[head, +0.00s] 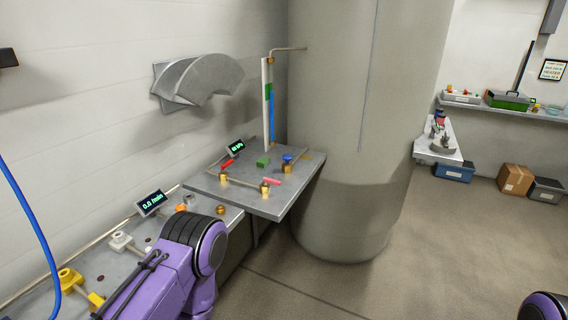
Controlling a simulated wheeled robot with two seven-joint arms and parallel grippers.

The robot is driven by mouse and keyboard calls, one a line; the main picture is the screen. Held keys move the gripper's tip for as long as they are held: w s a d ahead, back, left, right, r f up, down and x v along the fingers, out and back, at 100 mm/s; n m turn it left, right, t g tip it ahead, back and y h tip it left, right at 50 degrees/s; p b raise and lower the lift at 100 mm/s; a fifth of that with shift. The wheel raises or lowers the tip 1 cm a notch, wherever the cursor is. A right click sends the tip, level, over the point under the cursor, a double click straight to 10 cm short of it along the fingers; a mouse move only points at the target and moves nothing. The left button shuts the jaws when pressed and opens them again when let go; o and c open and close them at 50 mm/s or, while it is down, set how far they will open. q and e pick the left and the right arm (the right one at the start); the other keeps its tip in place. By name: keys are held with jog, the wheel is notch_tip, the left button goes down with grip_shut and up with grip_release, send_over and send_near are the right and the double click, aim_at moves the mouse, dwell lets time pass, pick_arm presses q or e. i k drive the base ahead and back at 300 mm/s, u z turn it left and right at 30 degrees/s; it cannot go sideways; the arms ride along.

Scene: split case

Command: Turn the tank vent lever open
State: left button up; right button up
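A large grey cylindrical tank (345,120) stands behind a raised metal shelf (235,193). On the shelf are brass fittings with a red lever (227,163) at the back left and a pink-red lever (272,181) at the front. A blue knob (287,158) and a green block (263,161) are also there. I cannot tell which handle is the tank vent lever. My purple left arm comes up at the lower left, in front of the shelf, and its gripper is not visible. Only a bit of my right arm shows at the lower right corner.
An upright gauge (268,105) with green and blue bands rises behind the shelf. A lower bench (90,265) at left holds a yellow valve (70,279), white and orange fittings, and a display (151,203). Open floor (430,260) lies to the right.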

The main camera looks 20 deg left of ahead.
aim_at(265, 179)
jog(key=i, duration=0.3)
jog(key=u, duration=0.7)
